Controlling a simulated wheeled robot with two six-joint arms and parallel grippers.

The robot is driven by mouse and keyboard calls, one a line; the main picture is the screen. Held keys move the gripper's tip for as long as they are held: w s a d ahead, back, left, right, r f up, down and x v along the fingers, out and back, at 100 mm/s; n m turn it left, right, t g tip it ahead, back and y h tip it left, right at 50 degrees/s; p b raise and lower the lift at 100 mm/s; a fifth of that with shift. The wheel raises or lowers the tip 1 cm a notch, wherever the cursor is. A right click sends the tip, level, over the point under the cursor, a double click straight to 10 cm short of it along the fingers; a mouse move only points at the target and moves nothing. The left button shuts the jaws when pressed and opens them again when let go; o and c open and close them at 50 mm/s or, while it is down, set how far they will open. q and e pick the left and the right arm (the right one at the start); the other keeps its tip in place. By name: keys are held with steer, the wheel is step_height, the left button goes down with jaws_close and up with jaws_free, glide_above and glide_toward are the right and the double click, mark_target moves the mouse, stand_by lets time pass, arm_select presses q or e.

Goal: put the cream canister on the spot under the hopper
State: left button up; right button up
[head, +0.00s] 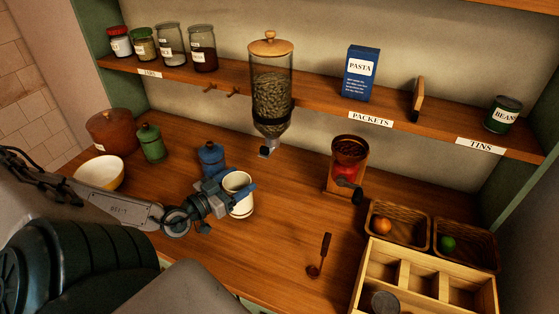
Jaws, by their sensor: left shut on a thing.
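The cream canister (240,204) is in the middle of the head view, in front of the blue canister. My left gripper (238,189) is shut on it, with blue-grey fingers around its upper part. Whether its base touches the counter is hard to tell. The hopper (271,88), a clear dispenser of dark beans with a wooden lid, is mounted at the shelf. Its dark spout (266,151) hangs behind and to the right of the cream canister. The counter beneath the spout looks bare, and I see no clear mark there. My right gripper is not in view.
A blue canister (211,157) stands close behind my gripper. A green canister (151,143), a white bowl (99,174) and a brown pot (110,132) stand left. A wooden grinder (346,164) stands right of the spout. A dark scoop (320,256) and a divided crate (411,248) are in front right.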

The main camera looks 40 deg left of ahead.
arm_select(q)
steer(key=w+d+f+b, duration=0.1)
steer(key=w+b, duration=0.1)
steer(key=w, duration=1.1)
steer(key=shift+f, duration=0.3)
steer(key=shift+w, duration=0.1)
steer(key=shift+b, duration=0.35)
steer(key=shift+f, duration=0.2)
steer(key=o, duration=1.4)
steer(key=shift+r, duration=0.1)
steer(key=shift+c, duration=0.2)
